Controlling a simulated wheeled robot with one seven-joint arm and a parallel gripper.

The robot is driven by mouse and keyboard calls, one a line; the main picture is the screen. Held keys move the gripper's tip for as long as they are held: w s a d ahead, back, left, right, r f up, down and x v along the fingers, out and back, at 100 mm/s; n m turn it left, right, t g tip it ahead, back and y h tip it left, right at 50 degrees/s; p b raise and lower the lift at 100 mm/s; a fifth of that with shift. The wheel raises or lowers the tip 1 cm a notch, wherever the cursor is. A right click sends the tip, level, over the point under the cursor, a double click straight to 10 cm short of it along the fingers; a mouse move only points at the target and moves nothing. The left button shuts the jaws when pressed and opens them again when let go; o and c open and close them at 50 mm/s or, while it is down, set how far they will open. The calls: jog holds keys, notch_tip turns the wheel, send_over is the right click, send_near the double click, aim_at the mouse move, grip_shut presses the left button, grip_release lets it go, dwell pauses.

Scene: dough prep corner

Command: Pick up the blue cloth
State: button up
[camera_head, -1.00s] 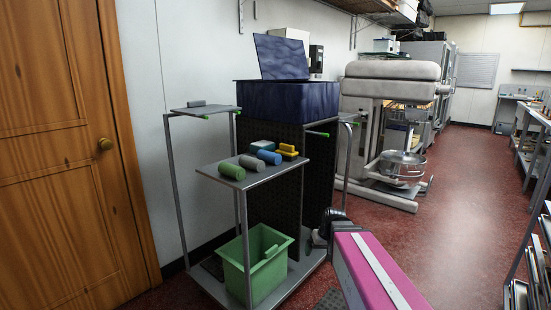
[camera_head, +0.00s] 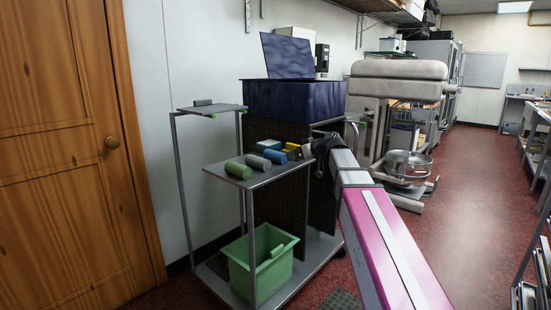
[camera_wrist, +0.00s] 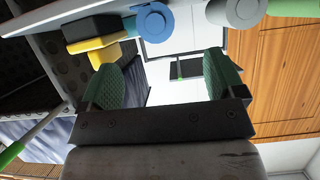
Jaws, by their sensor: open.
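The blue cloth (camera_head: 274,156) is a small roll on the cart's middle shelf, between a grey roll and a yellow block. In the wrist view its round blue end (camera_wrist: 152,20) shows at the top, beyond the fingers. My gripper (camera_head: 305,150) is at the right edge of that shelf, to the right of the blue roll. In the wrist view my gripper (camera_wrist: 163,80) has its two green-padded fingers wide apart with nothing between them. The blue roll is outside the fingers and not held.
A grey roll (camera_head: 256,163) and a green roll (camera_head: 238,169) lie left of the blue one. A teal block (camera_head: 268,146) is behind it; a yellow block (camera_head: 290,149) is partly hidden by my gripper. A green bin (camera_head: 262,262) stands on the cart's bottom.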

aim_at(280, 152)
jog(key=x, duration=0.3)
jog(key=r+x, duration=0.1)
jog(key=x, duration=0.6)
jog(key=shift+w+a, duration=0.35)
jog(key=shift+w, duration=0.25)
jog(key=c, duration=1)
